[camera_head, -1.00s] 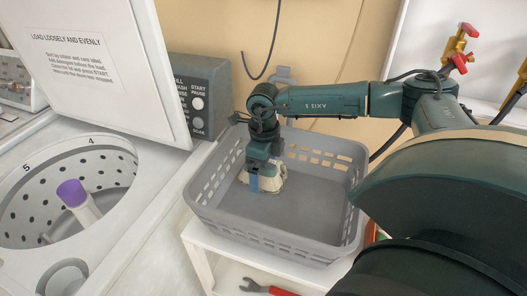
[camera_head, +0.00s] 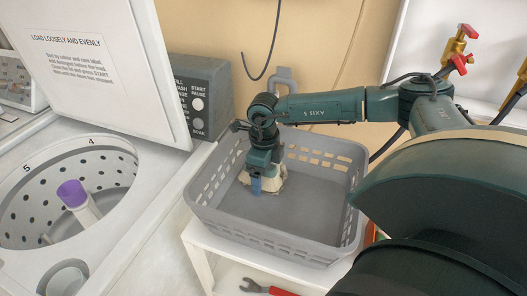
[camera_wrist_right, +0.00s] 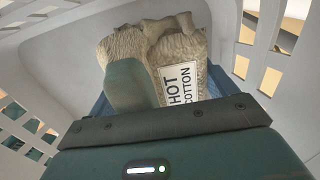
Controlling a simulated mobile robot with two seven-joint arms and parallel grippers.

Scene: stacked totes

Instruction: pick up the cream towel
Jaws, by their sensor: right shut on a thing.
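The cream towel (camera_head: 272,181) is in the grey basket (camera_head: 225,222), near its back left part. In the right wrist view the towel (camera_wrist_right: 192,50) is bunched, with a white label reading "HOT COTTON". My right gripper (camera_head: 257,186) points down into the basket and is shut on the towel. In the right wrist view my right gripper (camera_wrist_right: 140,85) has a finger pressed into the towel, and part of the towel is hidden behind it. I cannot tell whether the towel touches the basket floor. My left gripper is not in view.
The basket stands on a white shelf (camera_head: 199,268). An open washing machine with a perforated drum (camera_head: 112,165) and raised lid (camera_head: 110,60) is at the left. A control box (camera_head: 200,92) stands behind. Red-handled taps (camera_head: 462,45) are at the upper right. The basket's right half is empty.

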